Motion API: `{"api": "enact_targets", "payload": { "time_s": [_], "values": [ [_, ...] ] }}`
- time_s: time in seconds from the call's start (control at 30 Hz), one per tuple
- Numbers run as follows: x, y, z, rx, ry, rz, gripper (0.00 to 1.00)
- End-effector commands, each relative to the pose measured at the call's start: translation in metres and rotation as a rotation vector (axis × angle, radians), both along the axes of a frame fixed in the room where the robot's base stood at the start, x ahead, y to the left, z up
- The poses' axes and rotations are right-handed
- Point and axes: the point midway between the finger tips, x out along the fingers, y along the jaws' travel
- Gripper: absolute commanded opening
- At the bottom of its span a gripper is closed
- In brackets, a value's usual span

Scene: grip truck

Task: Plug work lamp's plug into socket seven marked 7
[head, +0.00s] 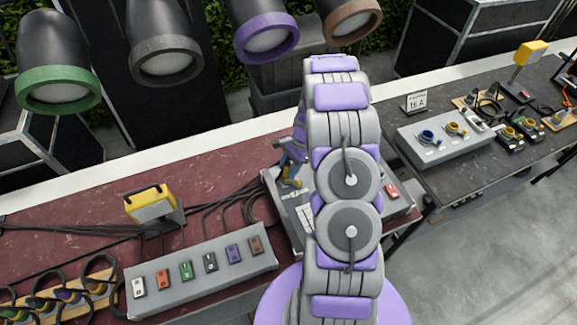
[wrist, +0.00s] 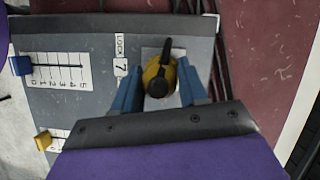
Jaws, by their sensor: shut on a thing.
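My gripper's blue fingers (wrist: 160,92) are shut on a round yellow plug (wrist: 152,84) with a black top in the wrist view. The plug sits over a light square plate (wrist: 149,55) beside a label with the number 7 (wrist: 121,68) and the word LOCK. The socket opening is hidden under the plug, so I cannot tell how deep it sits. In the head view my gripper (head: 290,165) is at the left side of a grey panel box (head: 393,205), mostly behind my arm. A yellow work lamp (head: 150,204) stands on the dark red table.
Sliders with blue (wrist: 20,65) and yellow (wrist: 43,140) knobs are left of the plug. A grey box of coloured switches (head: 205,268) stands in front of the lamp. Black cables (head: 225,195) cross the table. A grey socket box (head: 440,140) stands on the right table.

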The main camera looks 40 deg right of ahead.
Motion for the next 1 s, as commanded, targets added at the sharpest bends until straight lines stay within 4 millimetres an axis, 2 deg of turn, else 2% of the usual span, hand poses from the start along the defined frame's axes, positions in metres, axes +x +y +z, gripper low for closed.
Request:
{"api": "enact_targets", "payload": {
  "time_s": [0.13, 0.17, 0.47, 0.63, 0.8, 1.0],
  "values": [
    [0.0, 0.0001, -0.0024, 0.0, 0.0, 0.0, 0.09],
    [-0.0001, 0.0001, -0.0027, 0.0, 0.0, 0.0, 0.43],
    [0.0, -0.0001, -0.0025, 0.0, 0.0, 0.0, 0.72],
    [0.0, 0.0, -0.0026, 0.0, 0.0, 0.0, 0.72],
    [0.0, 0.0, -0.0026, 0.0, 0.0, 0.0, 0.89],
    [0.0, 0.0, -0.0026, 0.0, 0.0, 0.0, 0.89]
  ]
}}
